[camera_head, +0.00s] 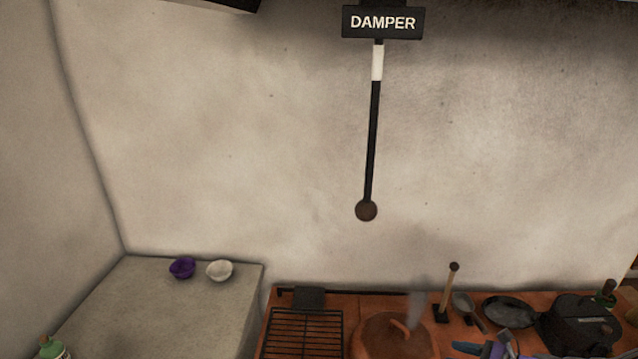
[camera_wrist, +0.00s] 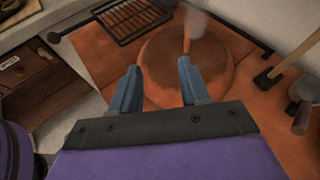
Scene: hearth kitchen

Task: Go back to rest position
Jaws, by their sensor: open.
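My gripper (camera_wrist: 159,72) is open and empty in the wrist view, its two blue-grey fingers spread apart. Beyond the fingers lies a round terracotta-coloured lid (camera_wrist: 160,65) with an upright handle, on an orange-brown tiled top. I cannot tell the height of my fingers above it. In the head view, part of my gripper (camera_head: 486,349) shows at the bottom edge, right of the round lid (camera_head: 375,343). A damper rod (camera_head: 372,140) hangs on the wall under a "DAMPER" sign (camera_head: 383,22), apart from my gripper.
A black grill rack (camera_head: 305,335) lies left of the lid. A wooden-handled tool (camera_head: 447,292), dark pan (camera_head: 510,311) and black pot (camera_head: 580,325) stand right. A purple bowl (camera_head: 182,268) and white bowl (camera_head: 219,270) sit on the grey counter (camera_head: 170,315). Wooden drawers (camera_wrist: 35,75) stand lower left.

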